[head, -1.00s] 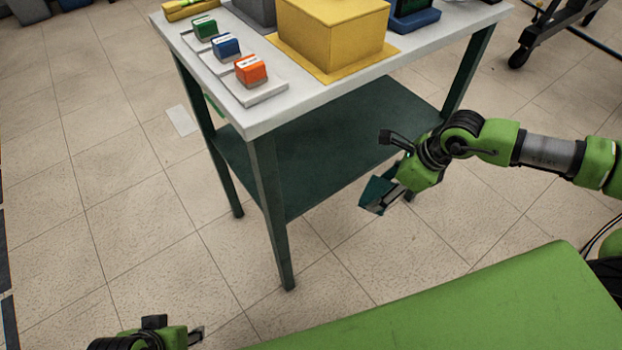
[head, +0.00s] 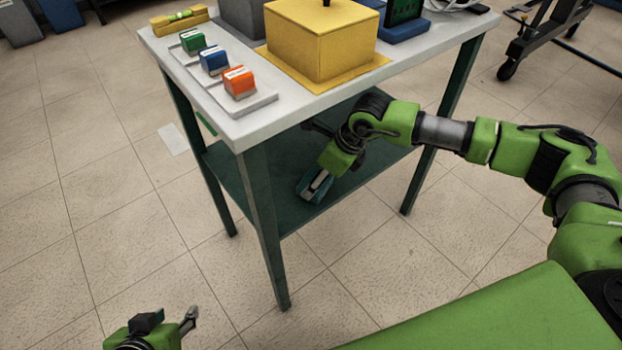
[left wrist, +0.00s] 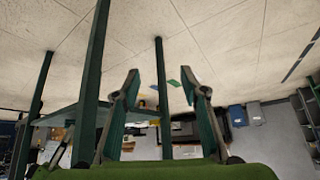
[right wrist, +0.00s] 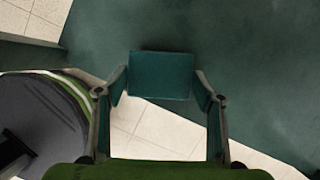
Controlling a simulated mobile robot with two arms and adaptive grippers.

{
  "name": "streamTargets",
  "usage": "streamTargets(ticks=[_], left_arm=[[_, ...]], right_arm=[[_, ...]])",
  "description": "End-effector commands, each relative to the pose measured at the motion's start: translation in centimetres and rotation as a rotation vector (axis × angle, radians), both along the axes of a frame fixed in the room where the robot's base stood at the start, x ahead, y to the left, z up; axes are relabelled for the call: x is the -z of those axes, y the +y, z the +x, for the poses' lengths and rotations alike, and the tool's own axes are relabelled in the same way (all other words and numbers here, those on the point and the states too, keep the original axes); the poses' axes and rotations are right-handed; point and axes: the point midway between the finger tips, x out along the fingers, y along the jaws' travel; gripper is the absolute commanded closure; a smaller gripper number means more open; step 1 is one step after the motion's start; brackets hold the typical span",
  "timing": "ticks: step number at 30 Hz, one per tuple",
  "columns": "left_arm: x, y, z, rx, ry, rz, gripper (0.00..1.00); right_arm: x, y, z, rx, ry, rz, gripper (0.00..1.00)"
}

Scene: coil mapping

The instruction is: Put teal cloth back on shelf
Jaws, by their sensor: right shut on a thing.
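The teal cloth (head: 304,187) is a small folded block, held in my right gripper (head: 316,186) at the front edge of the dark green lower shelf (head: 275,150). In the right wrist view the cloth (right wrist: 160,76) sits between the two fingertips, which press on its sides. The shelf surface (right wrist: 255,60) fills the picture behind it, with floor below. Whether the cloth touches the shelf cannot be told. My left gripper (head: 183,324) is low at the bottom left, away from the table. In the left wrist view it (left wrist: 162,85) is open and empty.
The white tabletop (head: 215,125) above the shelf carries a yellow box (head: 320,45) and a tray with green, blue and orange small boxes (head: 239,82). Green table legs (head: 264,230) stand at the corners. The visible shelf is bare. A wheeled cart (head: 535,45) stands back right.

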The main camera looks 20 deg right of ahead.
Motion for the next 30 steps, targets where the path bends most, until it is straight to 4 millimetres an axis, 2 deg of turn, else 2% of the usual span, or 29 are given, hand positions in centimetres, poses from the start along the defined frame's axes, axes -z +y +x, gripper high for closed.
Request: streamTargets(ticks=[3,9,23,24,25,26,30], left_arm=[[-0.7,-0.5,1.6,0.006,-0.072,-0.015,0.6],[-2.0,-1.2,3.5,0.013,-0.168,-0.036,0.6],[-2.5,-1.4,4.0,0.014,-0.196,-0.042,0.6],[-2.6,-1.4,4.1,0.014,-0.2,-0.043,0.6],[-2.6,-1.4,4.1,0.014,-0.201,-0.043,0.6],[-2.6,-1.4,4.1,0.014,-0.201,-0.043,0.6],[-2.6,-1.4,4.1,0.014,-0.2,-0.043,0.6]], right_arm=[[0.0,1.8,1.8,-0.003,-0.003,0.001,0.55],[1.5,1.5,1.6,0.0,0.001,-0.001,0.55],[1.7,1.5,1.6,0.0,0.001,0.001,0.55],[1.7,1.5,1.6,0.0,0.001,0.001,0.33],[1.7,1.5,1.6,0.0,0.001,0.001,0.25],[1.7,1.5,1.6,0.0,0.001,0.001,0.21],[1.7,1.5,1.6,0.0,0.001,0.001,0.21]])
